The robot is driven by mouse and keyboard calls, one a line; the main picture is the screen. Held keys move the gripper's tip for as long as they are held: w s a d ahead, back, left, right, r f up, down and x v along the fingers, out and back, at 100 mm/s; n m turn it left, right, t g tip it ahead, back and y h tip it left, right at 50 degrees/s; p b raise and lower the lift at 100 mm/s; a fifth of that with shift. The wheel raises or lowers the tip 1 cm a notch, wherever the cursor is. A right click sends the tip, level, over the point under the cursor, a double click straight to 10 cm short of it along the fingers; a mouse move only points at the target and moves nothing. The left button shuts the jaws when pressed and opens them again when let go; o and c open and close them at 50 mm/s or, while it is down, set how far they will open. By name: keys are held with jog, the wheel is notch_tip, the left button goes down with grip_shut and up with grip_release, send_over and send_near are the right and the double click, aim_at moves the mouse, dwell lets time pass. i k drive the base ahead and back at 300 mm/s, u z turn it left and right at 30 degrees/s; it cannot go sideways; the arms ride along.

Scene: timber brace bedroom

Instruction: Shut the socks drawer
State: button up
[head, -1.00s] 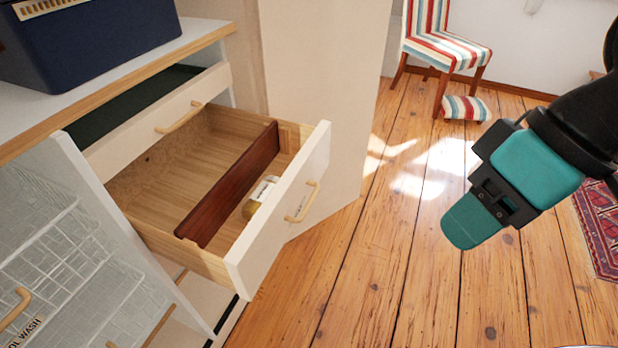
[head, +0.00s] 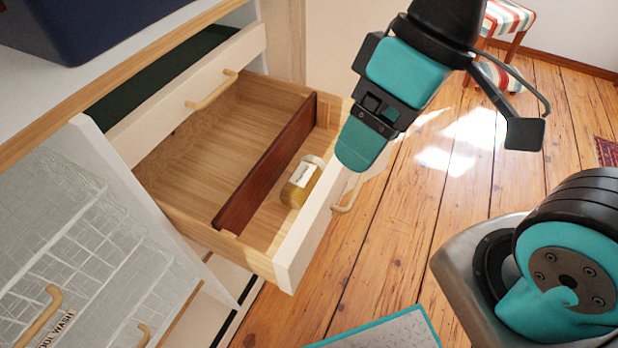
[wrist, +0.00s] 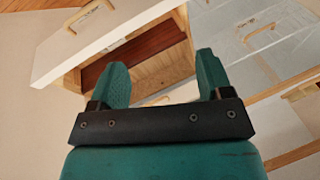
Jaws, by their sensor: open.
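An open wooden drawer (head: 190,168) with a pale front sticks out of the cabinet. It has a dark red-brown divider (head: 268,165) and a yellowish jar with a white label (head: 302,182) lying on the near side of it. I see no socks and cannot read a socks label. My gripper (head: 352,160) is in front of the drawer front, near its bar handle (head: 347,196), and hides part of the front's far end. In the wrist view its two fingers (wrist: 163,82) are apart and empty, with the drawer front (wrist: 100,36) beyond them.
A second drawer (head: 180,95) above is slightly open. A dark blue box (head: 90,25) sits on the cabinet top. A striped chair (head: 505,20) is far back.

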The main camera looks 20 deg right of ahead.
aim_at(192, 173)
jog(key=u, duration=0.05)
jog(key=k, duration=1.2)
jog(key=z, duration=0.7)
jog(key=i, duration=0.9)
jog(key=u, duration=0.45)
